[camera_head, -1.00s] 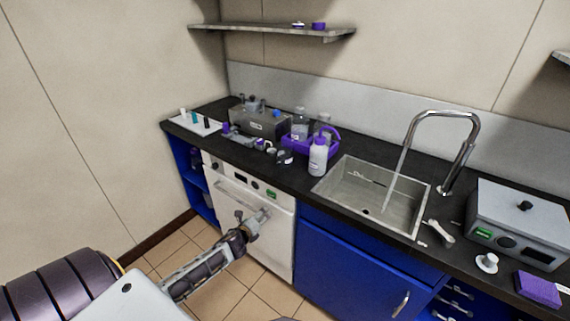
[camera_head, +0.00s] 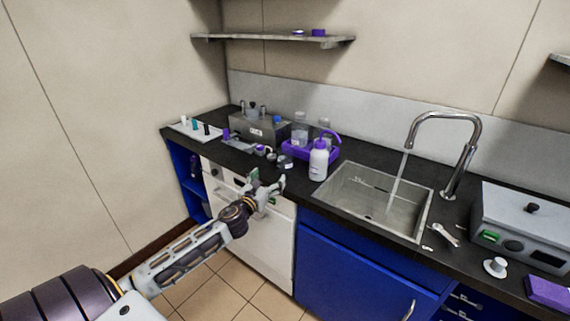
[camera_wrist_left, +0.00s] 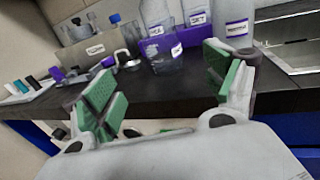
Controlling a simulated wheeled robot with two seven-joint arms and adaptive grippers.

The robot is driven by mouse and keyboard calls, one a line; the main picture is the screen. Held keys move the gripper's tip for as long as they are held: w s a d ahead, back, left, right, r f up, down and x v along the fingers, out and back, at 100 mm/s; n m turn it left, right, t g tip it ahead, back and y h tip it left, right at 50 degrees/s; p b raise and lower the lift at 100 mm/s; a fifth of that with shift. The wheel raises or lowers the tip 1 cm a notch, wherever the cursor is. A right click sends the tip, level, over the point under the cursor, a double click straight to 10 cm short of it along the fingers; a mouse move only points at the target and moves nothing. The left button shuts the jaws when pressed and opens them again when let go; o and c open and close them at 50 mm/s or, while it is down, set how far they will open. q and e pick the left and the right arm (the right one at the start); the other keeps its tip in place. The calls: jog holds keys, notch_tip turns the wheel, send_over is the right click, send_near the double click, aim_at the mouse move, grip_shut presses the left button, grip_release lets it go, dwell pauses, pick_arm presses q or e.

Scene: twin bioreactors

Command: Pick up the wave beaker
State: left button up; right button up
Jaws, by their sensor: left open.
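A small clear glass beaker with a white label (camera_wrist_left: 163,56) stands near the front edge of the black counter, between my left fingers' directions in the left wrist view. I cannot read the label surely enough to say it is the wave beaker. In the head view the beaker (camera_head: 285,161) stands just in front of the purple tray. My left gripper (camera_head: 267,181) is open and empty, in front of the counter edge and short of the beaker. Its green-padded fingers show in the left wrist view (camera_wrist_left: 164,82). My right gripper is not in view.
A purple tray (camera_head: 297,153) with clear bottles stands behind the beaker, and a white wash bottle (camera_head: 318,163) stands to its right. A grey labelled device (camera_head: 262,129) is behind left. The sink (camera_head: 372,197) lies right. A white appliance front (camera_head: 262,234) is below the counter.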

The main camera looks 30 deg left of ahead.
aim_at(281, 164)
pick_arm(q)
jog(key=shift+w, duration=0.2)
jog(key=shift+w+a, duration=0.15)
jog(key=shift+w, duration=0.7)
jog(key=shift+w+a, duration=0.1)
jog(key=shift+w, duration=0.7)
jog(key=shift+w+a, duration=0.15)
jog(key=shift+w, duration=0.6)
jog(key=shift+w+a, duration=0.2)
jog(key=shift+w, duration=1.4)
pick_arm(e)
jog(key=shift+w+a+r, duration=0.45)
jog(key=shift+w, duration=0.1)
pick_arm(q)
jog(key=shift+w, duration=0.15)
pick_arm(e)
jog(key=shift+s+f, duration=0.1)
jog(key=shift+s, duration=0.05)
pick_arm(q)
jog(key=shift+w, duration=0.1)
